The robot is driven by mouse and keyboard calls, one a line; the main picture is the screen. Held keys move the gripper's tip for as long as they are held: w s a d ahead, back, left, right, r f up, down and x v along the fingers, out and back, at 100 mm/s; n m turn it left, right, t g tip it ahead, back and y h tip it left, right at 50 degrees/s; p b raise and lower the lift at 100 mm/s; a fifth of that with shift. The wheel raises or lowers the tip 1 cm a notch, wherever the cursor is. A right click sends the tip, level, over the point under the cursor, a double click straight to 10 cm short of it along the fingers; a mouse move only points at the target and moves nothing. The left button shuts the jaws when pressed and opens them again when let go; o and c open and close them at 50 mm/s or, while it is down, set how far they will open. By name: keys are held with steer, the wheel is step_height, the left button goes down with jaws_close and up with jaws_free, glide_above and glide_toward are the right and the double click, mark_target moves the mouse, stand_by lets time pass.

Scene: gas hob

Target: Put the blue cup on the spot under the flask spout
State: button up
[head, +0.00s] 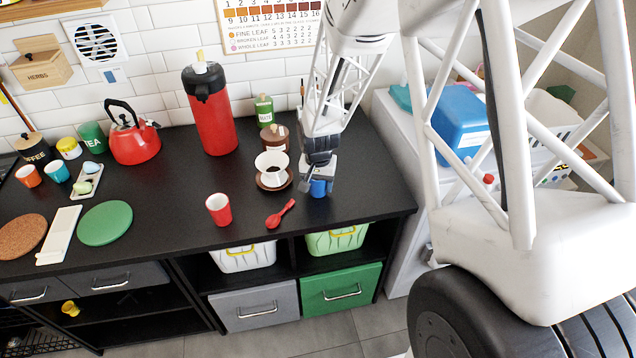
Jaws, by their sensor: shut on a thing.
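The blue cup (319,188) is at the right part of the black counter, partly covered by my gripper. My gripper (318,178) points down and is shut on the cup. I cannot tell whether the cup's base touches the counter. The red flask (213,120) with a black top stands upright at the back, left of my gripper. Its black spout end faces the front. No marked spot shows clearly below it; the counter in front of the flask is bare black.
A brown-lidded jar (274,138) and green bottle (264,110) stand behind. A red kettle (134,140) is further left.

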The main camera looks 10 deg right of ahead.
steer(key=shift+f, duration=0.2)
steer(key=o, duration=1)
steer(key=shift+r, duration=0.2)
step_height(320, 180, up, 12)
steer(key=shift+r, duration=0.1)
stand_by(0.6)
